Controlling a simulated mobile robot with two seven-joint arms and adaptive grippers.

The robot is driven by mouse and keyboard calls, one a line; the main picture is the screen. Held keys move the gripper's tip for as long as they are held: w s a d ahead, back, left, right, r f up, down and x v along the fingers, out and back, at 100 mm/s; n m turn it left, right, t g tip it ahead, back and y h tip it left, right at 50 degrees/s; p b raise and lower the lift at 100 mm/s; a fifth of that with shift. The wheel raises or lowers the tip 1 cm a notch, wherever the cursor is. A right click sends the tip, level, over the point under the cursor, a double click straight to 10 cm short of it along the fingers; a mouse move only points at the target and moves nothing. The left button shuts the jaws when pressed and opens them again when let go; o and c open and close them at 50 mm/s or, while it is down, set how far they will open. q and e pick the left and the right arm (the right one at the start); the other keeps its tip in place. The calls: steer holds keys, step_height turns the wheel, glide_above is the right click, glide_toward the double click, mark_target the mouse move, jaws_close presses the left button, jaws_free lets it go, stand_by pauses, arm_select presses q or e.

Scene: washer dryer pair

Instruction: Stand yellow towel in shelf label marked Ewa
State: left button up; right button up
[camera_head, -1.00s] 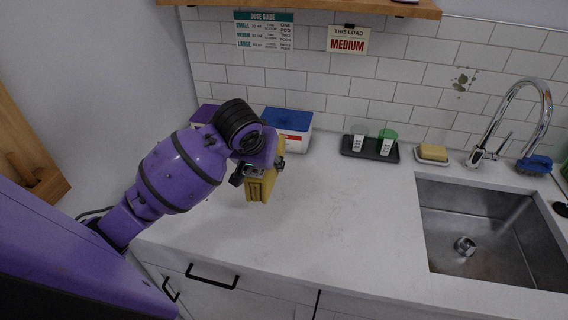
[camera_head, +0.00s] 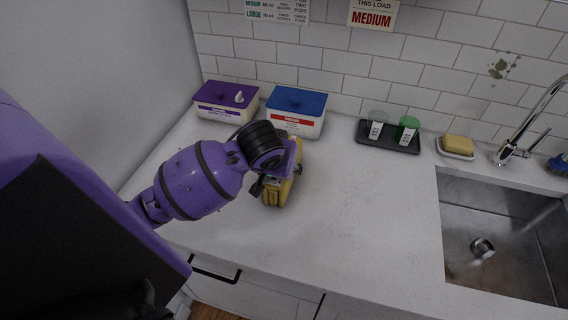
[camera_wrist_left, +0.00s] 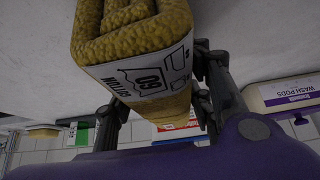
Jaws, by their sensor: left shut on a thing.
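The yellow towel (camera_head: 278,189) is rolled or folded and stands above or on the white counter in the head view, partly hidden by my arm. My left gripper (camera_head: 277,183) is shut on it. In the left wrist view the towel (camera_wrist_left: 125,28) fills the top middle, with a white label (camera_wrist_left: 150,78) reading "COTTON 60" on its side. The left gripper's fingers (camera_wrist_left: 160,100) lie on both sides of the towel. I cannot tell whether the towel touches the counter. The shelf label marked Ewa is not in view. My right gripper is not in view.
A purple-lidded tub (camera_head: 226,99) and a blue-lidded box (camera_head: 296,110) stand behind the towel against the tiled wall. A black tray (camera_head: 388,137) with two cups, a yellow sponge (camera_head: 457,144) and a sink (camera_head: 500,235) are to the right. The middle counter (camera_head: 360,220) is clear.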

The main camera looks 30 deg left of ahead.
arm_select(q)
steer(key=shift+s+d, duration=0.3)
steer(key=o, duration=1.4)
steer(key=shift+w+a+f, duration=0.1)
steer(key=shift+w, duration=0.05)
